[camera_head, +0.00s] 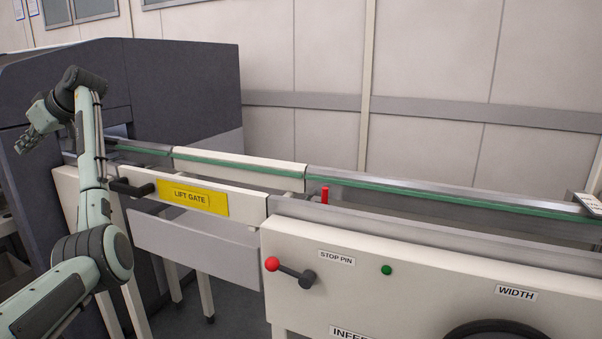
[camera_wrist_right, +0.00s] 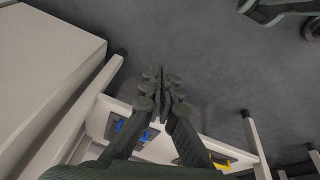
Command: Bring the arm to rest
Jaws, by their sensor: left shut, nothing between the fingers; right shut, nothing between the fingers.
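My left arm (camera_head: 96,215) rises from the lower left of the head view and bends over at its top. Its gripper (camera_head: 24,148) hangs at the far left, in front of the dark grey machine housing and apart from the lift gate (camera_head: 245,205). That gripper is shut and empty. My right gripper (camera_wrist_right: 162,90) shows only in the right wrist view. Its dark fingers are together with nothing between them, seen against the grey floor and a pale frame.
The lift gate's black handle (camera_head: 131,187) is close to my left arm. A red-knobbed stop pin lever (camera_head: 290,272), green button (camera_head: 386,270) and red pin (camera_head: 325,195) are on the conveyor. The dark housing (camera_head: 190,90) stands behind. The pale frame (camera_wrist_right: 95,122) carries blue and yellow parts.

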